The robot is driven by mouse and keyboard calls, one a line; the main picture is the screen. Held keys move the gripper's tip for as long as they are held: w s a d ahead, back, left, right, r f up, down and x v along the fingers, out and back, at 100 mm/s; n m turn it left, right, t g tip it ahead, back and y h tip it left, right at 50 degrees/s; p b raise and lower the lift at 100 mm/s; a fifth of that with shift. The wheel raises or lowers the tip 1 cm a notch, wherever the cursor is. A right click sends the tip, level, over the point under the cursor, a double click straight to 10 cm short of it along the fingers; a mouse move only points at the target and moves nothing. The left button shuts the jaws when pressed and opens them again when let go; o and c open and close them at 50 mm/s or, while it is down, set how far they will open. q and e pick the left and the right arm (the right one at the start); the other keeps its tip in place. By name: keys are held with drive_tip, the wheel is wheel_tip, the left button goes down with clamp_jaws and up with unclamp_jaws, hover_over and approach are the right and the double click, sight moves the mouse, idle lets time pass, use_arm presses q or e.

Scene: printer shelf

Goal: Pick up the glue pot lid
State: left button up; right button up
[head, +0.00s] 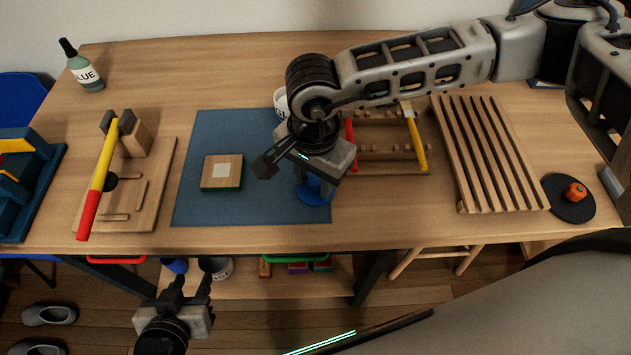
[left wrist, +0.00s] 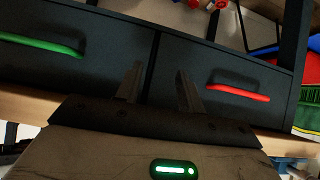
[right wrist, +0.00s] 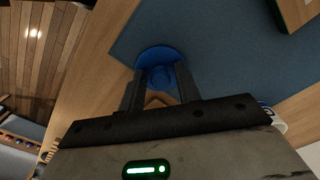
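The glue pot lid (head: 316,194), a blue disc with a raised knob, lies on the blue mat near its front right corner. My right gripper is over it in the head view and partly covers it. In the right wrist view the lid (right wrist: 160,55) shows just beyond and between the fingertips of my right gripper (right wrist: 159,88), which are apart with nothing gripped. A white pot (head: 280,101) is mostly hidden behind my right arm. My left gripper (head: 190,284) is low in front of the table, open and empty, far from the lid.
The blue mat (head: 205,130) also bears a wooden block (head: 222,172). A glue bottle (head: 85,68), a wooden jig (head: 150,190) with a yellow-red bar, a tool rack (head: 380,165) and a slatted rack (head: 485,155) surround it. Drawers (left wrist: 110,50) face my left gripper.

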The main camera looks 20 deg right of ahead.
drive_tip(key=shift+c, duration=0.2)
clamp_jaws()
drive_tip(key=shift+r, duration=0.15)
